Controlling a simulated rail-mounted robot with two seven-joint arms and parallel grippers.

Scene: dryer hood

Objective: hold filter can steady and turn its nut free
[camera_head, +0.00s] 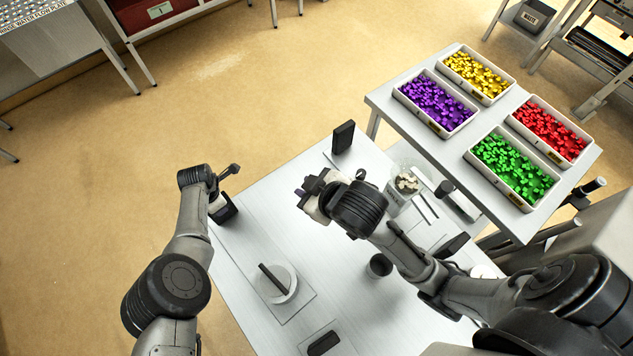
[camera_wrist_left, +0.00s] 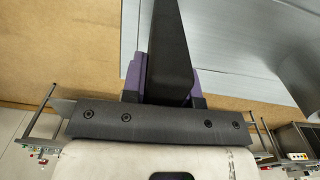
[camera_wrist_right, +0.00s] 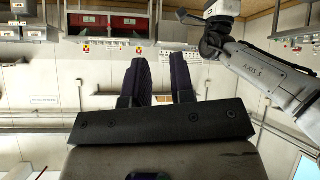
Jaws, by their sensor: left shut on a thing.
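My left gripper (camera_head: 225,210) is beside the left edge of the table, seen small in the head view. In the left wrist view its purple fingers (camera_wrist_left: 136,78) are shut on a long dark bar (camera_wrist_left: 172,50) that points away from the palm. My right gripper (camera_head: 309,191) is above the table's far part. In the right wrist view its purple fingers (camera_wrist_right: 160,80) stand apart with nothing between them. A pale round disc with a dark bar across it (camera_head: 275,284) sits on a grey plate. I cannot tell surely which thing is the filter can, and no nut is distinguishable.
A dark cup (camera_head: 379,265) and a clear container of pale pieces (camera_head: 404,187) are on the table (camera_head: 258,215). Dark blocks stand at its back (camera_head: 343,137) and front (camera_head: 323,343). A side table holds trays of yellow, purple (camera_head: 437,104), red and green pieces.

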